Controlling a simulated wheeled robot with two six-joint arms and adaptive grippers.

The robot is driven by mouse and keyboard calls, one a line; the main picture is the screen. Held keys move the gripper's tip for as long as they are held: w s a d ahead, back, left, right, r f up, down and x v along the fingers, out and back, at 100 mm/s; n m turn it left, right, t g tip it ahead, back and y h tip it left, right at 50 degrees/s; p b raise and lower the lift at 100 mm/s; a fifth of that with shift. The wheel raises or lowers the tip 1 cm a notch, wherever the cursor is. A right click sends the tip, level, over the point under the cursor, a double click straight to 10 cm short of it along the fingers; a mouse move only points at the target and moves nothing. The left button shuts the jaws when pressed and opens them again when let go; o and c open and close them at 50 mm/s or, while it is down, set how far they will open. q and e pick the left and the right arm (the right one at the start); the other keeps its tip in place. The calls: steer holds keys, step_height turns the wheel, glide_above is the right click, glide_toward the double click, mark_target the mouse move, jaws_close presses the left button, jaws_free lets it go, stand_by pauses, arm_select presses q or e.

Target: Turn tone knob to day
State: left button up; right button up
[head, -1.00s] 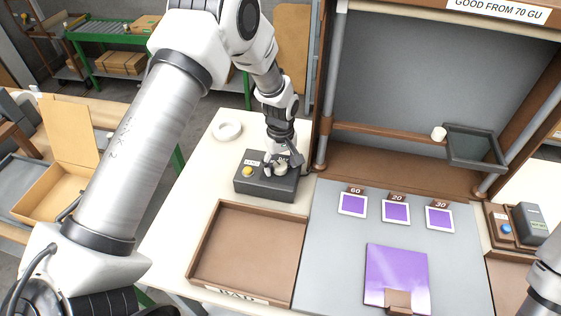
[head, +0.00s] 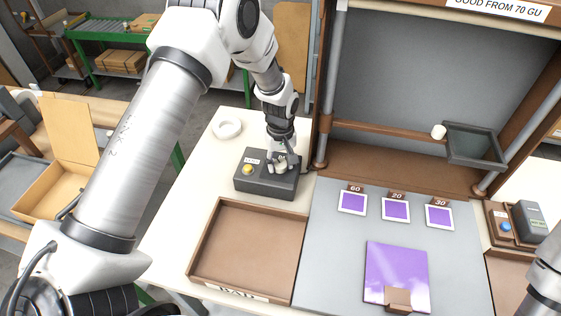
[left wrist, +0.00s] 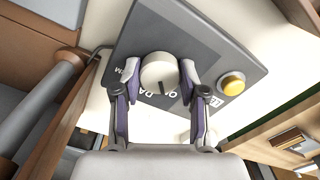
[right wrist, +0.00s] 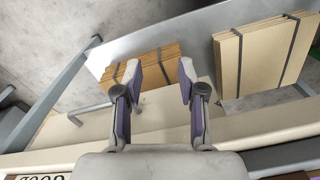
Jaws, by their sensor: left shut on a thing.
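The tone knob (left wrist: 160,71) is a pale round dial with a dark pointer line, on top of a dark grey control box (head: 262,187). My left gripper (left wrist: 159,76) is shut on the knob, one finger on each side; in the head view it (head: 281,162) comes down from above onto the box. In the left wrist view the pointer line faces the lower edge, near partly hidden lettering that includes "DA". A yellow button (left wrist: 233,85) is beside the knob. My right gripper (right wrist: 159,85) is open and empty, away from the box.
A brown tray marked BAD (head: 248,250) lies in front of the box. A purple panel (head: 396,275) lies on the grey mat, with several small purple sample cards (head: 396,211) behind it. A white ring (head: 227,130) lies behind the box. A brown-framed booth rises at the back.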

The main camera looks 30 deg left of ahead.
mark_target(280, 163)
arm_select(q)
steer(key=m, duration=0.4)
steer(key=shift+s, duration=0.1)
steer(key=shift+m, duration=2)
steer(key=o, duration=1.1)
steer(key=shift+f, duration=0.1)
steer(key=shift+o, duration=0.2)
step_height(280, 163, up, 12)
steer(key=shift+a, duration=0.1)
